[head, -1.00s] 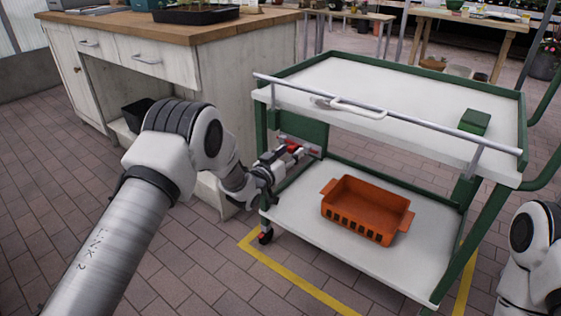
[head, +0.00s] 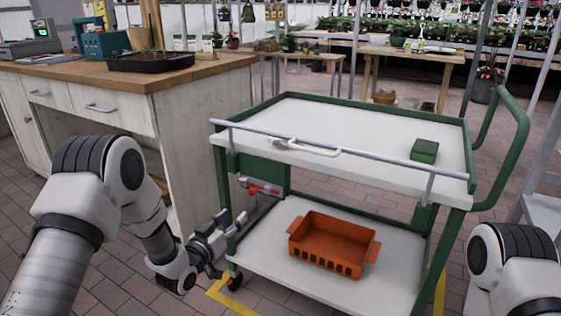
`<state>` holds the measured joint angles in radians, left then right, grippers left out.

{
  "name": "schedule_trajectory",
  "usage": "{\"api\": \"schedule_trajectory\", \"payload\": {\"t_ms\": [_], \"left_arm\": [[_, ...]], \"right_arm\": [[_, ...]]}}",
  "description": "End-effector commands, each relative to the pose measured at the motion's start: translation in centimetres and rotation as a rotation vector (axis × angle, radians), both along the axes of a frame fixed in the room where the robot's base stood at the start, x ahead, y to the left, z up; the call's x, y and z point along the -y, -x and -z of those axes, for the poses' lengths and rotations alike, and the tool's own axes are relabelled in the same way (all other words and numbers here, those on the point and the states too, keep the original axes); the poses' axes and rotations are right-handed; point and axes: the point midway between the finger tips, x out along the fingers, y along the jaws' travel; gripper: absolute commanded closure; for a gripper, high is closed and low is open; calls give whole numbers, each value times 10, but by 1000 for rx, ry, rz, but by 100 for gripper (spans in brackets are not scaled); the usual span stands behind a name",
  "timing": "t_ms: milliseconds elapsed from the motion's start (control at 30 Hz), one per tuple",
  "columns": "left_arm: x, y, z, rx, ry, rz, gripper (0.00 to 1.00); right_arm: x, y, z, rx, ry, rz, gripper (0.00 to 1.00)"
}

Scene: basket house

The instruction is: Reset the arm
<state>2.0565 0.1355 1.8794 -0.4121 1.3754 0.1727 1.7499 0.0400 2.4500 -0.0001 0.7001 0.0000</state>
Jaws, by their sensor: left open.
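My left arm comes in from the left, and its gripper (head: 232,226) is open and empty beside the left front post of the green and white cart (head: 330,142). A red-handled item (head: 262,188) sits on the cart's left side, behind and above the gripper, apart from it. An orange basket (head: 332,246) stands upright on the cart's lower shelf, to the right of the gripper. Part of my right arm shows at the lower right edge; its gripper is out of view.
A small green box (head: 424,150) lies on the cart's top shelf. A wooden-topped cabinet (head: 200,130) with a black plant tray (head: 150,60) stands at the left, close to my left arm. Tables and plant shelves fill the back. Brick floor is open behind the cart.

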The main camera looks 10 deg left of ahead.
Motion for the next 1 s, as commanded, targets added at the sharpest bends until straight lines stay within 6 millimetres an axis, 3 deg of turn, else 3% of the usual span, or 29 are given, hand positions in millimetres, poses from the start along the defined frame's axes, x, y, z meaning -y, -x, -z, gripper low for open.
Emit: {"api": "schedule_trajectory", "payload": {"t_ms": [67,167,267,300,400,500,633,833,900,1000], "left_arm": [[4,9,30,-50,-3,8,50],[12,44,87,-189,-5,8,50],[13,101,156,-419,-31,-24,50],[12,128,182,-520,-49,-38,50],[7,199,231,-765,-100,-71,50],[1,264,260,-973,-153,-95,50],[-8,338,275,-1208,-215,-118,50],[-22,436,271,-1553,-313,-127,50],[-21,431,231,-1535,-312,-124,50],[-21,431,200,-1533,-312,-124,50]], "right_arm": [[0,0,0,0,0,0,60],[0,0,0,0,0,0,60],[0,0,0,0,0,0,60],[0,0,0,0,0,0,60],[0,0,0,0,0,0,60],[0,0,0,0,0,0,60],[0,0,0,0,0,0,60],[0,0,0,0,0,0,60],[0,1,-40,-2,0,0,60],[0,-1,-72,1,0,0,60]]}}
